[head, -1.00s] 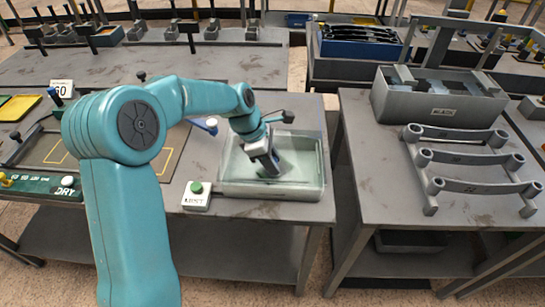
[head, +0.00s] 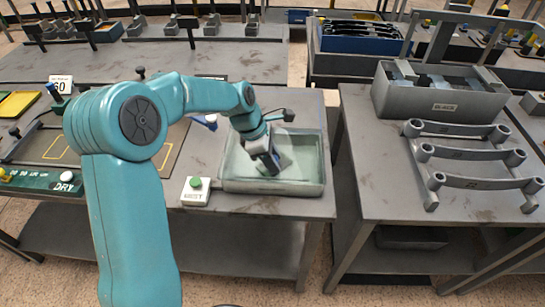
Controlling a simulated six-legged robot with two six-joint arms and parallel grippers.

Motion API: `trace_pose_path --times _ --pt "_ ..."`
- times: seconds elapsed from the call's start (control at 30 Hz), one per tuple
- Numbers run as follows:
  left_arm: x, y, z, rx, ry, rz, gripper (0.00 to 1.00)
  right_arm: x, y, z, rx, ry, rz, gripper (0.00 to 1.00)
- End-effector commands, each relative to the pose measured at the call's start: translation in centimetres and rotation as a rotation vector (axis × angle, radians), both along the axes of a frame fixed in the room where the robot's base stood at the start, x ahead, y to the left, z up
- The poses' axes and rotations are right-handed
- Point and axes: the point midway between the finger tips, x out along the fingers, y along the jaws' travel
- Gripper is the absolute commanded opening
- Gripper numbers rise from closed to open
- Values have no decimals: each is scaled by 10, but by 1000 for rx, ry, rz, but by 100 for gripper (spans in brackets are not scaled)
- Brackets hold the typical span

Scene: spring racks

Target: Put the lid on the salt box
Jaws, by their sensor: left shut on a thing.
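The salt box (head: 272,188) is a shallow, pale grey-green open-looking tray near the front right corner of the left bench. My left gripper (head: 272,166) points down over the box, its fingertips within the outline of the rim. It is shut on a pale, see-through piece that looks like the lid (head: 303,158), which is hard to tell from the inside of the box. I cannot tell whether this piece touches the rim. The gripper and forearm hide part of the box's left side. My right gripper is not in view.
A white switch block with a green button (head: 196,190) stands just left of the box. A grey bin (head: 440,104) and a rack with curved bars (head: 480,183) stand on the right bench. A gap separates the benches.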

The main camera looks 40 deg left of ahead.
Motion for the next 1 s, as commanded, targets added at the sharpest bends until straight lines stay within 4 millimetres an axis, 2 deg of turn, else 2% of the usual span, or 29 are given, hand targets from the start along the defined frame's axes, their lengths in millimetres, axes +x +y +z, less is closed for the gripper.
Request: trace_pose_path --times 0.27,0.3,0.4,0.6,0.67,0.7,1.0 --pt "0 0 -5 0 -2 1 0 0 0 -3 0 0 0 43" --pt "1 0 -6 1 -3 1 36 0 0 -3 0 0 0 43" --pt "0 0 -5 0 -2 1 63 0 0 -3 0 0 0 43" --pt "0 0 -5 0 -1 0 63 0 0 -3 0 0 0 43" --pt "0 0 -6 0 1 0 82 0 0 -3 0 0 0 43" --pt "0 0 -6 0 1 0 88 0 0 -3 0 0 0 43" --pt "0 0 -5 0 0 0 88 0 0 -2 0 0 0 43"
